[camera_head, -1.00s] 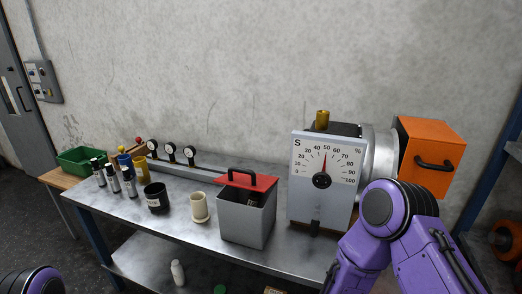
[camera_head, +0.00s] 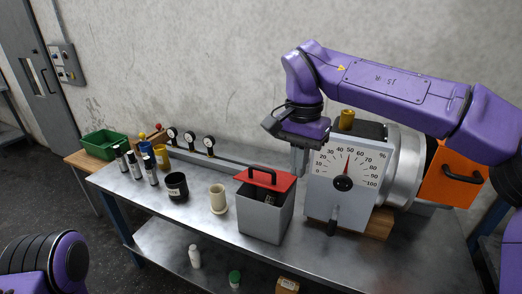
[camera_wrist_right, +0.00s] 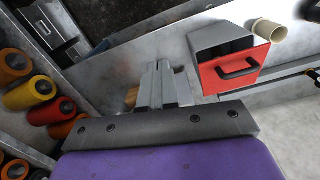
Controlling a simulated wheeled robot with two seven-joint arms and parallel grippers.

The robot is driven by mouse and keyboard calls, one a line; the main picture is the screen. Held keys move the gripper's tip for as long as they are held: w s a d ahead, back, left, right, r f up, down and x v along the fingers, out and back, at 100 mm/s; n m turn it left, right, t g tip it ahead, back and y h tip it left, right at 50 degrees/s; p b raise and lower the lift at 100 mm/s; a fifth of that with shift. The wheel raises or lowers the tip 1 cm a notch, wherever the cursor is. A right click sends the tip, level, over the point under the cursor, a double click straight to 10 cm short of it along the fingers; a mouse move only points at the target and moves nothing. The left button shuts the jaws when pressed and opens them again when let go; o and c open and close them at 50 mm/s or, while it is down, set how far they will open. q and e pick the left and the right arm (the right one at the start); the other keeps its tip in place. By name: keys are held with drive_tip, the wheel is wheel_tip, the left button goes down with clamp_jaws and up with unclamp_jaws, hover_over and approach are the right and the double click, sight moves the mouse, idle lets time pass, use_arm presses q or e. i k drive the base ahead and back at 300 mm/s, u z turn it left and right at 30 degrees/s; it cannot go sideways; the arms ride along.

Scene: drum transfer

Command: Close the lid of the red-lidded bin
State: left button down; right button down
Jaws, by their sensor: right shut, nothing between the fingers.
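The grey bin (camera_head: 262,220) with a red lid (camera_head: 284,181) and black handle (camera_head: 262,175) stands on the metal bench, just left of the dial machine. The lid looks not fully down, as a dark gap with something inside shows below its front edge. My right gripper (camera_head: 299,170) is shut and empty, pointing down behind the bin's right back corner, near the machine. In the right wrist view the shut fingers (camera_wrist_right: 160,85) are left of the red lid (camera_wrist_right: 232,70), apart from it. My left gripper is out of view; only part of my left arm shows.
The dial machine (camera_head: 343,185) with an orange end box (camera_head: 452,178) stands right of the bin. A cream cup (camera_head: 218,199), a black cup (camera_head: 176,186) and several small bottles stand to the left. Gauges (camera_head: 190,138) line the back. The bench front is clear.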

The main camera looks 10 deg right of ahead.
sight(276, 179)
drive_tip(key=i, duration=0.85)
